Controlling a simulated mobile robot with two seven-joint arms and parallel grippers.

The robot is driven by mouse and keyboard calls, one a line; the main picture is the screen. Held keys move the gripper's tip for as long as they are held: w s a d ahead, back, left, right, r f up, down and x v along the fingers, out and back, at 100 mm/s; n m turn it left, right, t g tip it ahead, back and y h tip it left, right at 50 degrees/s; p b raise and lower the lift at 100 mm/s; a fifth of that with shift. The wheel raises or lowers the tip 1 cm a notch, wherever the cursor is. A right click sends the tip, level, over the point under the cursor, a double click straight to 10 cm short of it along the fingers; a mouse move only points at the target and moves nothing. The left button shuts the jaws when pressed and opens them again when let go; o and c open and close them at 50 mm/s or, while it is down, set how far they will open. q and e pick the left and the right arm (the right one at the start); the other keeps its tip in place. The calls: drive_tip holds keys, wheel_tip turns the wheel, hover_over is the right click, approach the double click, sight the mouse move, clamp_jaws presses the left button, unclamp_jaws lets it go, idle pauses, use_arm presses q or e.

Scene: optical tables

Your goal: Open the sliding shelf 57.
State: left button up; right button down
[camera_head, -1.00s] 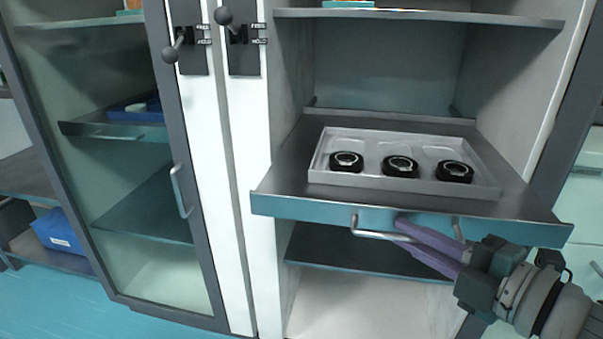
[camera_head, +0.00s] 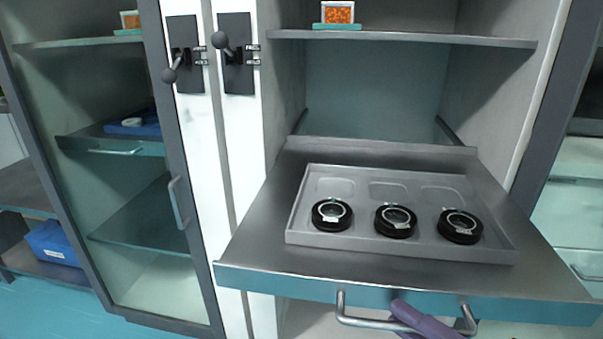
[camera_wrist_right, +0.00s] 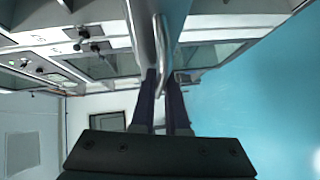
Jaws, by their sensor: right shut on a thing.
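The sliding shelf (camera_head: 250,245) is pulled out of the open cabinet on the right, with a teal front edge. Its bar handle (camera_head: 375,322) hangs at the lower front. My right gripper (camera_head: 412,315) has its purple fingers at that handle, low in the head view. In the right wrist view the gripper (camera_wrist_right: 160,85) is shut on the handle (camera_wrist_right: 161,50), with the bar between the fingers. A grey tray (camera_head: 300,225) with three black ring-shaped items lies on the shelf. My left gripper is not in view.
A fixed upper shelf (camera_head: 400,38) holds a small orange box (camera_head: 337,13). A glass door (camera_head: 130,180) with a handle stands at the left. Two dark latch levers (camera_head: 234,52) are on the white posts. Teal floor shows at lower left.

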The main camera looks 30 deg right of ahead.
drive_tip(key=c, duration=1.2)
unclamp_jaws()
drive_tip(key=s, duration=0.3)
drive_tip(key=s+r, duration=0.1)
drive_tip(key=s, duration=0.2)
drive_tip(key=s+d, duration=0.1)
drive_tip(key=s, duration=0.3)
drive_tip(key=shift+r, duration=0.25)
drive_tip(key=shift+w, duration=0.15)
drive_tip(key=w+d+r+m+g+h+p, duration=0.1)
drive_tip(key=w+r+m+g+h+p, duration=0.2)
drive_tip(key=r+m+p, duration=0.4)
drive_tip(key=w+d+r+m+g+h+p, duration=0.1)
drive_tip(key=w+r+m+g+p, duration=0.25)
drive_tip(key=w+r+p, duration=0.35)
drive_tip(key=s+a+r+m+g+y+p, duration=0.3)
drive_tip(key=s+a+r+m+g+p, duration=0.25)
drive_tip(key=s+a+r+p, duration=0.4)
drive_tip(key=shift+n+g, duration=0.3)
drive_tip(key=shift+g, duration=0.1)
drive_tip(key=r+p, duration=2.5)
drive_tip(key=w+d+r+p, duration=0.1)
drive_tip(key=r+p, duration=1.2)
drive_tip(key=shift+d, duration=0.1)
